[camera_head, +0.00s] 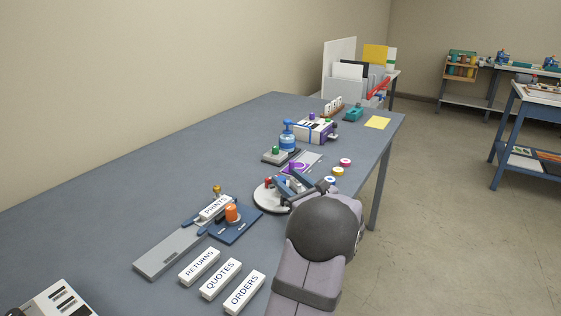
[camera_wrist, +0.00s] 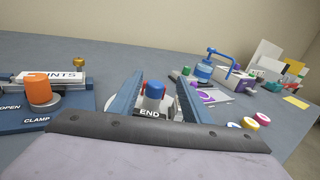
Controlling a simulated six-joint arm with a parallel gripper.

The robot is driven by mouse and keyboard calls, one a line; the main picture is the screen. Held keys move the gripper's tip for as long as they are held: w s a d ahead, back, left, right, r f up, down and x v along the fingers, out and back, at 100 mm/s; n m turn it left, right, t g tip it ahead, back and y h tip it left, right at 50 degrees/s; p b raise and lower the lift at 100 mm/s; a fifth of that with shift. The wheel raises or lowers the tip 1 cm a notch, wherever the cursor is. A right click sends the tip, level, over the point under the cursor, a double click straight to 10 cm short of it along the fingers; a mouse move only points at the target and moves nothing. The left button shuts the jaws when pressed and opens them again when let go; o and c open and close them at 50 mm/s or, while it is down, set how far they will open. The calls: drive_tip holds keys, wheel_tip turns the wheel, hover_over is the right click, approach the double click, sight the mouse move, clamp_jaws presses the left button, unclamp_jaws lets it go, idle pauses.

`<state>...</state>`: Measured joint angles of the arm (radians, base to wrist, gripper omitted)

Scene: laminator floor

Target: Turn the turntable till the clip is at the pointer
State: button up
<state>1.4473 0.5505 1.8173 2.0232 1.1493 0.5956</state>
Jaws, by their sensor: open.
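The turntable (camera_head: 264,200) is a pale round disc on the bench, partly covered by my gripper (camera_head: 296,185) in the head view. In the wrist view, my gripper (camera_wrist: 159,80) is open, one finger on each side of an upright blue knob (camera_wrist: 155,89). Whether either finger touches the knob cannot be told. A white label reading END (camera_wrist: 149,113) lies just in front of the knob. A small red part (camera_head: 268,183) stands at the disc's far left side; red also shows behind the knob in the wrist view. I cannot make out the clip or the pointer with certainty.
Left of the disc is a blue clamp base with an orange knob (camera_head: 232,212) and a PRINTS block (camera_head: 214,207). RETURNS, QUOTES and ORDERS blocks (camera_head: 245,292) lie nearer. A blue-handled press (camera_head: 288,138) and coloured rolls (camera_head: 338,171) stand beyond. The bench's right edge is close.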

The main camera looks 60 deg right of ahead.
sight(284, 181)
drive_tip(key=shift+s+a+f+y+p, duration=0.15)
drive_tip(key=shift+s+y+p, duration=0.15)
drive_tip(key=shift+s+p, duration=0.2)
drive_tip(key=shift+s+a+f+y+p, duration=0.15)
drive_tip(key=shift+s+y+p, duration=0.2)
drive_tip(key=shift+s, duration=0.2)
drive_tip(key=shift+s+a+f+t+y+p, duration=0.25)
drive_tip(key=shift+s+f+t+y+p, duration=0.1)
drive_tip(key=shift+s+f+t+p, duration=0.15)
drive_tip(key=shift+p+x, duration=0.5)
drive_tip(key=shift+x, duration=3.2)
clamp_jaws()
